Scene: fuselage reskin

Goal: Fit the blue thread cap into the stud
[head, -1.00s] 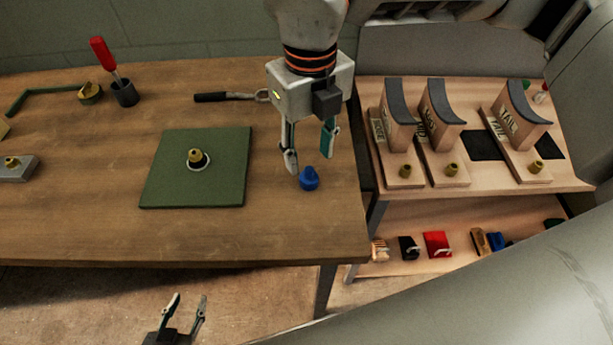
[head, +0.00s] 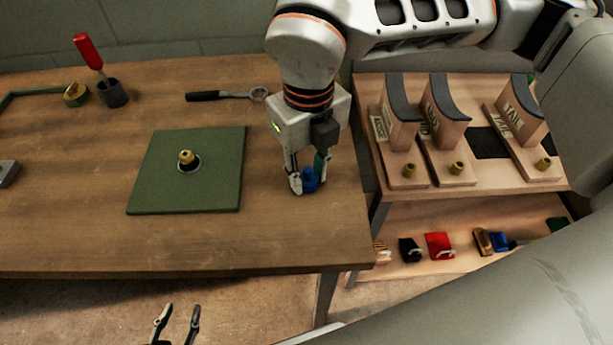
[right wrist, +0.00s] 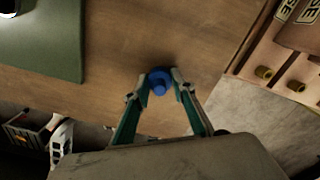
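The blue thread cap (head: 309,181) is at the right end of the wooden table. My right gripper (head: 308,184) points down over it, with a finger on each side. In the right wrist view both fingertips (right wrist: 160,78) meet the sides of the cap (right wrist: 160,82), so the gripper looks shut on it. The cap appears at table height. A brass stud (head: 186,156) stands upright in a pale ring on the green mat (head: 215,190), left of the gripper. My left gripper (head: 177,322) is open and empty, low in front of the table.
A red-handled tool (head: 88,50) stands in a dark cup (head: 112,93) at the back left. A side shelf (head: 380,195) on the right holds wooden blocks with curved tops. Bare tabletop separates mat and cap.

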